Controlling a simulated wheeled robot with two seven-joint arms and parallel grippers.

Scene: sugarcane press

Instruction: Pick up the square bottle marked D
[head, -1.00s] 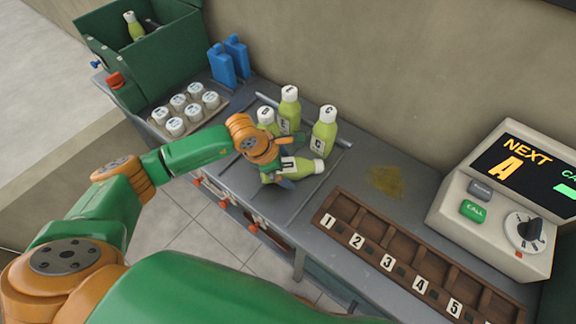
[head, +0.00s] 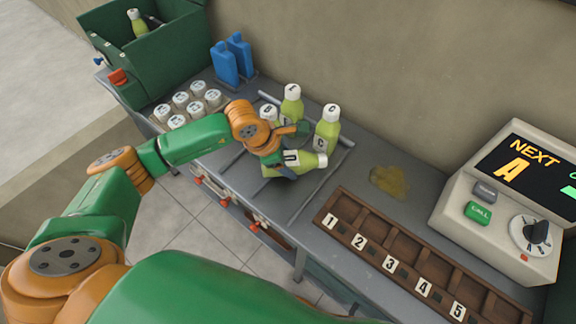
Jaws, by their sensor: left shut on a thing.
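My left gripper (head: 284,165) is shut on a yellow-green square bottle (head: 306,162) with a white cap. The bottle is tilted on its side, cap to the right; its dark letter label is turned and looks like D. The gripper hides its base end. Behind it stand a bottle with a C label (head: 326,132), a bottle at the back (head: 291,108) whose letter is hard to read, and one marked B on its cap (head: 268,113), partly hidden by the gripper. My right gripper is out of view.
A brown slotted rack (head: 376,222) numbered from 1 lies at the front. A console (head: 505,190) reading NEXT A stands at the right. White-capped jars (head: 197,108), blue bottles (head: 226,65) and a green bin (head: 165,60) are at the left. A yellowish spill (head: 390,181) marks the counter.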

